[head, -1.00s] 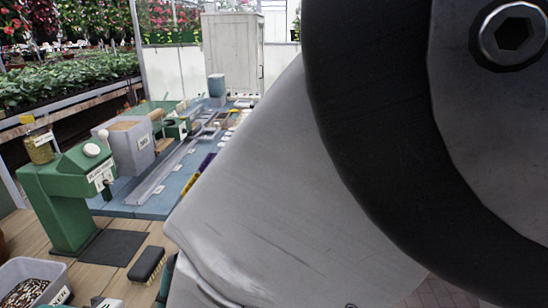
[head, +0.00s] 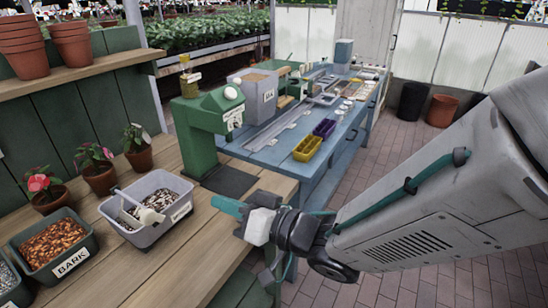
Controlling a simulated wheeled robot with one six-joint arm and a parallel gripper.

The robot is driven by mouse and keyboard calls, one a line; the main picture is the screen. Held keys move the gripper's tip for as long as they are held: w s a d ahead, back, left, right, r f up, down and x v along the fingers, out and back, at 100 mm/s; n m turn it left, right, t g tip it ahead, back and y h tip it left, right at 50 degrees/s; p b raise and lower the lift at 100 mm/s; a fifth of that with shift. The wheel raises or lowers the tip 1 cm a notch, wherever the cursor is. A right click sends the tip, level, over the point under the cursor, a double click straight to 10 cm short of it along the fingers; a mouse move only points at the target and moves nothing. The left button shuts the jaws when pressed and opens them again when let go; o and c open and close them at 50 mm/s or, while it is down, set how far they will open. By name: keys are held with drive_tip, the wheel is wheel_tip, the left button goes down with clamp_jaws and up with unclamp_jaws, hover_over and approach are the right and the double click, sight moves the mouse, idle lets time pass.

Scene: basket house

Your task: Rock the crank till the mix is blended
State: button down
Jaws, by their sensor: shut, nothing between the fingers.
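A grey box (head: 263,98) with brown mix (head: 256,77) in its top stands on the blue bench, beyond the green machine (head: 205,128). A small white knob (head: 237,80) at its left side may be the crank's handle; the crank itself is not clear. The green machine carries a white round button (head: 231,93). My gripper (head: 226,207) is shut and empty, with teal fingers pointing left above the wooden bench's right edge. It is nearer than the green machine and well apart from the grey box. How evenly the mix is blended cannot be told.
A grey tub (head: 177,222) of speckled material with a white scoop and a dark tub (head: 75,262) marked BARK stand on the wooden bench (head: 195,255). Flower pots (head: 103,176) stand behind. Yellow (head: 307,148) and purple (head: 325,128) trays lie on the blue bench. Brick floor is open at right.

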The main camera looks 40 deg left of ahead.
drive_tip(key=s+a+f+m, duration=0.2)
drive_tip(key=s+a+m, duration=0.4)
drive_tip(key=a, duration=0.4)
drive_tip(key=shift+f, duration=0.2)
